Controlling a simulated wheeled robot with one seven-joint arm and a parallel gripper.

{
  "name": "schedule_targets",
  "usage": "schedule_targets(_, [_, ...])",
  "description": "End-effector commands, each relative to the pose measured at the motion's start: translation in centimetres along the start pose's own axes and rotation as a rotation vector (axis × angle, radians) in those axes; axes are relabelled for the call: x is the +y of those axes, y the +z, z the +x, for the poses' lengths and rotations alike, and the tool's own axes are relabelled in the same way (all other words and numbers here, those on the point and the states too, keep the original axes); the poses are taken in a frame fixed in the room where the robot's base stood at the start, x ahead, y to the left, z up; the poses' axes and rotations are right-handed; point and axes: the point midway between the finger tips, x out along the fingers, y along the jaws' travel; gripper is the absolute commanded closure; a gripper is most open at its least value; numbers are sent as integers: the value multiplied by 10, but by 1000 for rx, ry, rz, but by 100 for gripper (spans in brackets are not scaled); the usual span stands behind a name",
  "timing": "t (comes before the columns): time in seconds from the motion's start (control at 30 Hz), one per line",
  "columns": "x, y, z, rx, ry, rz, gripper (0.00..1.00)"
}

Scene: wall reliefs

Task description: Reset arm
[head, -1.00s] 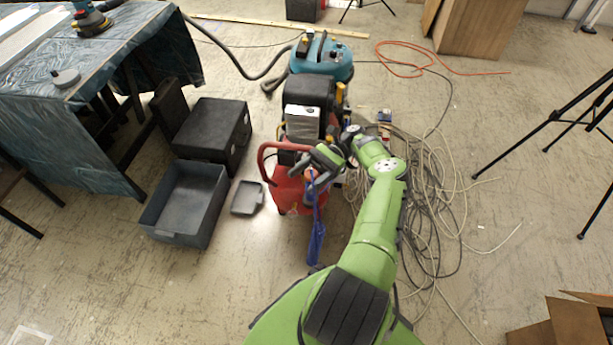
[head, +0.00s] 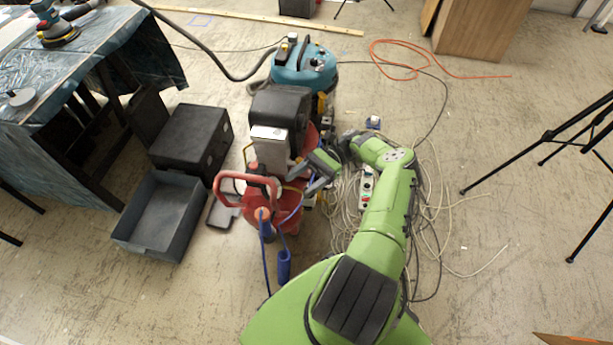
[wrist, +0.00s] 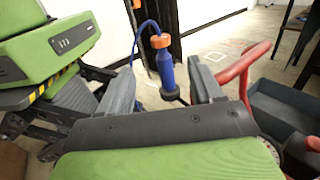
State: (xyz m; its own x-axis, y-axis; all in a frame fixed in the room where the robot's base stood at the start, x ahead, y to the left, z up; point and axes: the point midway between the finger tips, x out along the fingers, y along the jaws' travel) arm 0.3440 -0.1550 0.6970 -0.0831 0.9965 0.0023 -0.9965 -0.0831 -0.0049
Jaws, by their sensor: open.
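My gripper (head: 305,180) is green with grey fingers and points toward the red wheeled machine (head: 262,215). In the wrist view its two fingers (wrist: 163,85) stand wide apart, with nothing held between them. A blue handle with an orange collar (wrist: 163,65) shows beyond the gap between the fingers. In the head view a blue handle (head: 284,266) hangs by a cord at the red machine's front. My green arm reaches forward and bends left at the wrist. How close the fingertips are to the machine is hard to tell.
A teal vacuum (head: 303,68) stands behind the machine. An open grey crate (head: 160,215) and a black case (head: 192,138) lie left, near a covered table (head: 100,60). Loose cables (head: 345,205) lie under my arm. Black tripod legs (head: 540,140) stand right. Floor is open between.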

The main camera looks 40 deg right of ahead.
Motion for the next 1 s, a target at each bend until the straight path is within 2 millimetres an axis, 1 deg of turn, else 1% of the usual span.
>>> schedule_targets(0.43, [0, -1, 0, 0, 0, 1, 34])
schedule_targets(0.53, [-3, 5, 2, 27, 22, -8, 34])
schedule_targets(0.57, [-5, 9, 4, 51, 42, -15, 34])
schedule_targets(0.67, [-15, 33, 17, 184, 154, -58, 34])
schedule_targets(0.8, [-24, 72, 43, 412, 346, -147, 34])
schedule_targets(0.93, [-24, 106, 66, 610, 505, -240, 34])
schedule_targets(1.0, [-21, 126, 77, 712, 585, -296, 34])
